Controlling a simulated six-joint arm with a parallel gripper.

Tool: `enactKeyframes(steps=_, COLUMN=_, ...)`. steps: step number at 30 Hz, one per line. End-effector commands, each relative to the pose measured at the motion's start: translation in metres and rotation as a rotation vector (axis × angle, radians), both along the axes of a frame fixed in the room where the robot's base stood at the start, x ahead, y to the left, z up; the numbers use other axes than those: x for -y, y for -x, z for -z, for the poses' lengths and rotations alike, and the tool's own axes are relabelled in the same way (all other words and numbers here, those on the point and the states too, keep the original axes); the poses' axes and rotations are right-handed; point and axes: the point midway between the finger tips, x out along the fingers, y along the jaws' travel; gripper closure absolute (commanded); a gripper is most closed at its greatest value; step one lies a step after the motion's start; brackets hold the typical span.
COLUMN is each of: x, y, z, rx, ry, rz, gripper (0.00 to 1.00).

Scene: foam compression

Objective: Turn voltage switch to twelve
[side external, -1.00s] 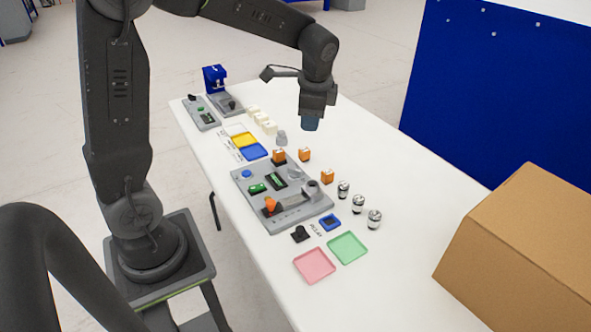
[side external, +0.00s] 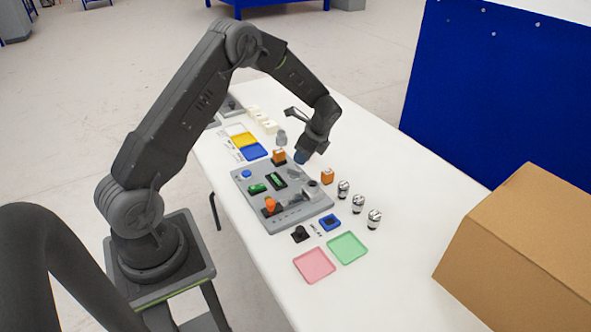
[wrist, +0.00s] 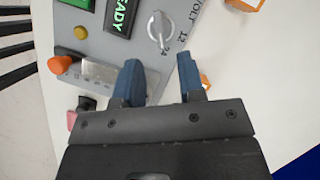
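The voltage switch (wrist: 160,29) is a round light-grey knob with a raised ridge on the grey panel (wrist: 95,45). In the wrist view its ridge runs nearly up and down, with the lower end towards a partly hidden mark that seems to be 24. The mark 12 (wrist: 183,35) is to the knob's right, under the word VOLT. My gripper (wrist: 158,60) has its two blue fingers apart with nothing between them. The knob is just beyond the fingertips, not between them. In the side view, my gripper (side external: 301,157) is low near the panel's far right edge.
An orange block (side external: 327,176) stands right of the panel, and another (side external: 278,156) at its back corner. Metal cylinders (side external: 343,189), a blue part (side external: 330,222), a pink tray (side external: 314,265) and a green tray (side external: 347,248) are nearer the front. A cardboard box (side external: 525,245) is at right.

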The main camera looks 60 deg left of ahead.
Motion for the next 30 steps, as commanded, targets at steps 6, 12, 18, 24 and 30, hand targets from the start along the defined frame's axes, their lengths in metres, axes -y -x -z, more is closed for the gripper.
enactKeyframes(steps=6, x=-0.015, y=0.009, z=0.041, rx=-0.003, ry=0.001, rz=-0.001, gripper=0.64)
enactKeyframes(steps=12, x=-0.023, y=0.013, z=0.063, rx=0.001, ry=0.000, rz=-0.002, gripper=0.64)
enactKeyframes(steps=18, x=-0.025, y=0.014, z=0.070, rx=0.001, ry=-0.001, rz=-0.001, gripper=0.64)
enactKeyframes(steps=24, x=-0.025, y=0.014, z=0.069, rx=0.001, ry=-0.001, rz=-0.001, gripper=0.64)
enactKeyframes(steps=30, x=-0.025, y=0.014, z=0.069, rx=0.001, ry=-0.001, rz=-0.001, gripper=0.82)
